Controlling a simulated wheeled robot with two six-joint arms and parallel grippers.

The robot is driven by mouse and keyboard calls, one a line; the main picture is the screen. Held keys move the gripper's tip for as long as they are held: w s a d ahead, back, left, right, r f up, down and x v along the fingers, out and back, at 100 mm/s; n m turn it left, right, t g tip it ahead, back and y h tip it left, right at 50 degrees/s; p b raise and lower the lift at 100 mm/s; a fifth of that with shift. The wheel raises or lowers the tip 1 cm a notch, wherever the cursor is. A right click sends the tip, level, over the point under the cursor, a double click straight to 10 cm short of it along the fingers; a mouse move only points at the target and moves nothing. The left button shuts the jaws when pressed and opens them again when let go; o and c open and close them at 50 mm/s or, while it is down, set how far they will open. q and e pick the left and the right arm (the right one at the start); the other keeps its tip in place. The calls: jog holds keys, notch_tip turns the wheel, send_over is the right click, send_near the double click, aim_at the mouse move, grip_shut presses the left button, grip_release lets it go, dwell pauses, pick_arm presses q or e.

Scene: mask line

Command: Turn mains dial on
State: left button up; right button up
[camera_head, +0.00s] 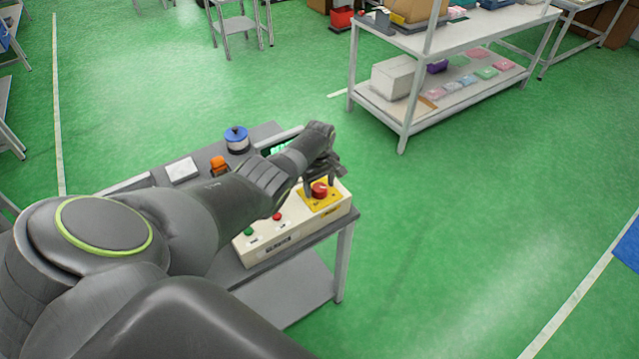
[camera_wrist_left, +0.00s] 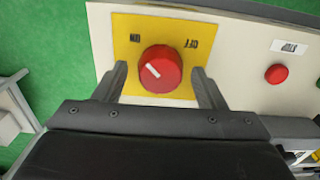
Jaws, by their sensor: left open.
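The mains dial (camera_head: 319,189) is a round red knob on a yellow plate, at the right end of a cream control box (camera_head: 290,228) on a grey table. In the left wrist view the dial (camera_wrist_left: 160,70) has a white pointer mark, and the plate (camera_wrist_left: 125,48) bears ON and OFF labels, seen upside down. My left gripper (camera_head: 322,186) is over the dial. In the left wrist view its two fingers (camera_wrist_left: 160,82) are open, one on each side of the dial, with gaps to it. My right gripper is not in view.
The box also has a red button (camera_head: 277,216) and a green button (camera_head: 248,232). A blue-topped spool (camera_head: 237,139), an orange item (camera_head: 219,164) and a white square (camera_head: 183,170) are on the table behind my arm. A white shelf table (camera_head: 440,40) stands at the back right. Green floor on the right is clear.

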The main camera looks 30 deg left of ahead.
aim_at(319, 187)
pick_arm(q)
jog(key=shift+r, duration=0.3)
notch_tip(319, 187, up, 5)
jog(key=shift+r+p, duration=0.2)
jog(key=shift+p, duration=0.5)
notch_tip(319, 187, up, 11)
jog(key=b, duration=0.2)
jog(key=shift+r, duration=0.2)
jog(key=shift+f, duration=0.1)
